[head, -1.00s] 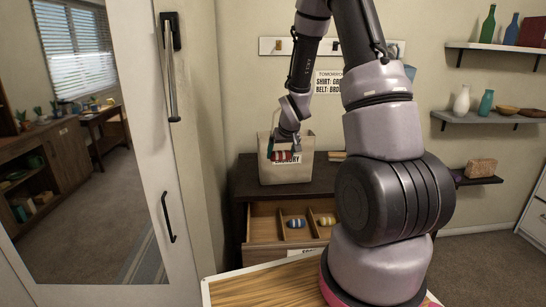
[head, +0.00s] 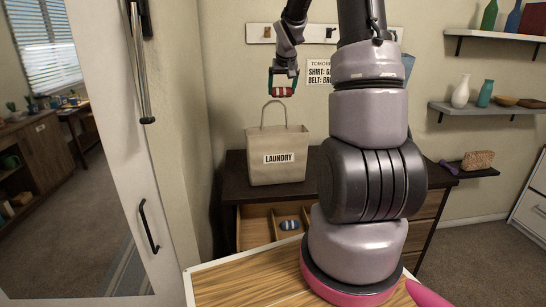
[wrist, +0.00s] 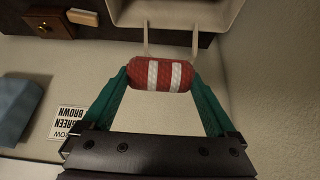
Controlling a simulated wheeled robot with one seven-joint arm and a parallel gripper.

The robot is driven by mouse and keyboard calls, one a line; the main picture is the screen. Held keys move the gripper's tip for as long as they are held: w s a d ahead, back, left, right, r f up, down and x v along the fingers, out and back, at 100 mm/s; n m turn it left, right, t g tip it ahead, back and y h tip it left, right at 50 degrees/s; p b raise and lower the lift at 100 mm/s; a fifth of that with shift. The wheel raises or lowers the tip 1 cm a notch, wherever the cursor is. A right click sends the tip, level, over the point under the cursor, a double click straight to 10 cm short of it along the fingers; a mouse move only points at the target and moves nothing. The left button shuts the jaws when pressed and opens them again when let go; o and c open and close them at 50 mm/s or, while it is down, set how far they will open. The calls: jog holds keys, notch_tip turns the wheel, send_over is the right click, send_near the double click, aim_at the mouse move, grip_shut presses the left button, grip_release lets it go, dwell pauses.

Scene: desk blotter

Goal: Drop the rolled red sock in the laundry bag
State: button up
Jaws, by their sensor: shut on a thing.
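The rolled red sock (head: 282,92) has white stripes. My gripper (head: 283,84) is shut on it and holds it in the air above the laundry bag. In the wrist view the sock (wrist: 160,74) lies crosswise between the two green fingers. The laundry bag (head: 278,172) is beige with a black-on-white LAUNDRY label and a raised loop handle. It stands upright on the dark dresser top (head: 234,188). In the wrist view part of the bag (wrist: 178,12) shows at the top edge, beyond the sock. The bag's inside is hidden in the head view.
The dresser's top drawer (head: 257,230) stands open, with a blue striped rolled sock (head: 289,224) in it. A hook rail (head: 262,33) and a paper note (head: 318,72) are on the wall behind. A white mirrored door (head: 98,150) stands at the left.

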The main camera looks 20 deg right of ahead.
jog(key=shift+f, duration=1.55)
jog(key=o, duration=1)
jog(key=shift+c, duration=0.2)
jog(key=v, duration=1.1)
